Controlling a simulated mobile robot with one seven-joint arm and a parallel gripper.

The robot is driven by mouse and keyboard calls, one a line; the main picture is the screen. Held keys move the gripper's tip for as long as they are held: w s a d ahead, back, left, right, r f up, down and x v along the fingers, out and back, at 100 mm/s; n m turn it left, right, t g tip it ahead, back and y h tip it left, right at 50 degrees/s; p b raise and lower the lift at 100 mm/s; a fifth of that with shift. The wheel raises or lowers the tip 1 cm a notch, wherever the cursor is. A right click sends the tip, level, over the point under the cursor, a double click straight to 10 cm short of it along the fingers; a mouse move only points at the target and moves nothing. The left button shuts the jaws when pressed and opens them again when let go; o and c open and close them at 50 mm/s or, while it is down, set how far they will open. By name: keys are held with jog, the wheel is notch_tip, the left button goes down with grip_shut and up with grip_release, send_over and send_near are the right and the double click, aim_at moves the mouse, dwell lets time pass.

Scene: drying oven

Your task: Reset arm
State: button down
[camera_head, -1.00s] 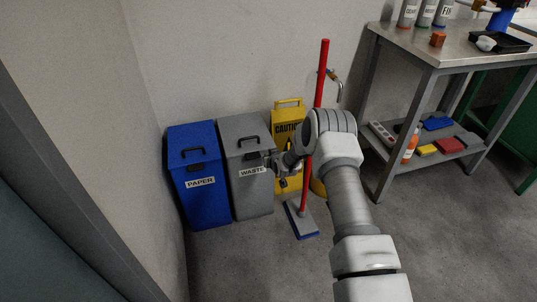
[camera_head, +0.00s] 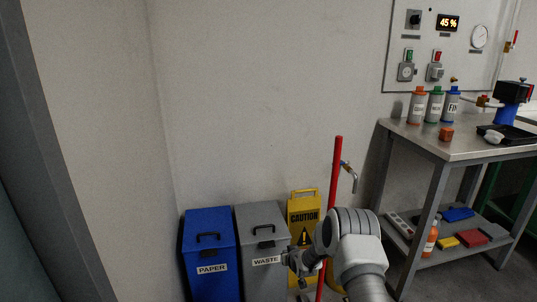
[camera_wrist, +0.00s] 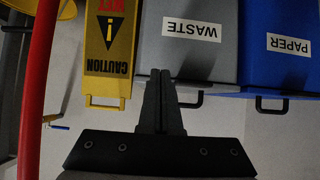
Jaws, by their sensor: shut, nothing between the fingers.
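My gripper (camera_head: 292,262) is in the lower middle of the head view, in front of the grey waste bin (camera_head: 262,226). Its two fingers lie together in the wrist view (camera_wrist: 160,88), shut and empty. My arm reaches up from the bottom of the head view and covers part of the yellow caution sign (camera_head: 303,206) and the red pole (camera_head: 335,175). In the wrist view the bins and sign appear upside down beyond the fingers. No contact with the waste bin can be made out.
A blue paper bin (camera_head: 208,232) stands left of the waste bin. A metal table (camera_head: 455,150) at right carries several bottles and a black tray (camera_head: 510,134); its lower shelf holds a bottle and coloured items. A control panel (camera_head: 450,45) is on the wall above.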

jog(key=s+d+r, duration=0.2)
jog(key=s+r, duration=0.1)
jog(key=r, duration=1.5)
jog(key=s+d+r+g+h, duration=0.2)
jog(key=s+r, duration=1.1)
jog(key=r, duration=0.2)
jog(key=s+d+r+m+g, duration=0.1)
jog(key=s+r, duration=0.2)
jog(key=s, duration=1.4)
jog(key=s+d+r+m+g, duration=0.15)
jog(key=s+r, duration=0.25)
jog(key=s, duration=1.2)
notch_tip(320, 180, up, 28)
jog(key=p, duration=2.8)
jog(key=shift+s+a+r+p, duration=0.2)
jog(key=shift+s+p, duration=0.05)
jog(key=shift+p, duration=0.05)
jog(key=shift+g, duration=0.25)
